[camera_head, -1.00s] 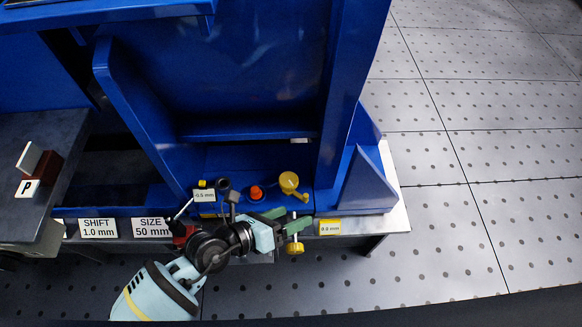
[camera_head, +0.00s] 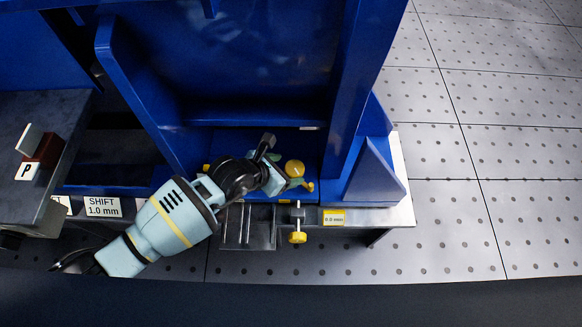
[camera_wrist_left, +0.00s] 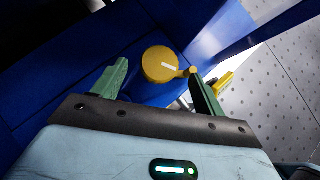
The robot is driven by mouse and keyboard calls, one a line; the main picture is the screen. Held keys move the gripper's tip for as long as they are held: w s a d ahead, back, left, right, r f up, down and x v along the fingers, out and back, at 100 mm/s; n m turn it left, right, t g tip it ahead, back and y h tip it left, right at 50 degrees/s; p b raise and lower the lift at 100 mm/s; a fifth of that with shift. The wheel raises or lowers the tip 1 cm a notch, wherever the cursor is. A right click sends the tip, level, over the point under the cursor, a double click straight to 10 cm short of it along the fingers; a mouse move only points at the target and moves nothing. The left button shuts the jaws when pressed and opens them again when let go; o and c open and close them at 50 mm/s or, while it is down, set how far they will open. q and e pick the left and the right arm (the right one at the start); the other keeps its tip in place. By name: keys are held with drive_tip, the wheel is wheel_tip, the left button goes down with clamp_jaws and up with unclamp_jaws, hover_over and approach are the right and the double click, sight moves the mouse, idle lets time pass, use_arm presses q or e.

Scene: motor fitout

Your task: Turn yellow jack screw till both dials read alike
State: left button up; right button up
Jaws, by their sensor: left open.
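A round yellow crank head (camera_head: 294,169) with a short side arm stands on the blue base. A yellow thumb knob (camera_head: 298,237) hangs at the front edge. A small yellow-edged readout (camera_head: 333,218) beside it seems to read 0.0 mm. No second readout is visible. My right gripper is out of view.
Blue uprights and a gusset (camera_head: 375,175) close in the crank's back and right. A SHIFT 1.0 mm sign (camera_head: 102,206) is on the front left. A grey block (camera_head: 35,120) carries a P tag. Perforated floor (camera_head: 480,220) lies open at right.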

sight(292, 169)
use_arm(q)
drive_tip(key=shift+b+x, duration=0.4)
drive_tip(key=shift+x, duration=0.8)
drive_tip(key=shift+w+d+f, duration=0.2)
drive_tip(key=shift+f, duration=0.05)
drive_tip(key=c, duration=1)
drive_tip(key=shift+w+a+f+m+g+h+b, duration=0.15)
drive_tip(key=shift+m+g+b, duration=0.15)
drive_tip(key=shift+b, duration=0.2)
drive_tip(key=shift+s+f+m+g+h+b, duration=0.1)
drive_tip(key=shift+m+g+h+b, duration=0.1)
drive_tip(key=shift+m+b, duration=0.25)
drive_tip(key=shift+r+m+g+h+b, duration=0.15)
drive_tip(key=shift+m+g+h+b, duration=0.1)
drive_tip(key=shift+m+g+b, duration=0.4)
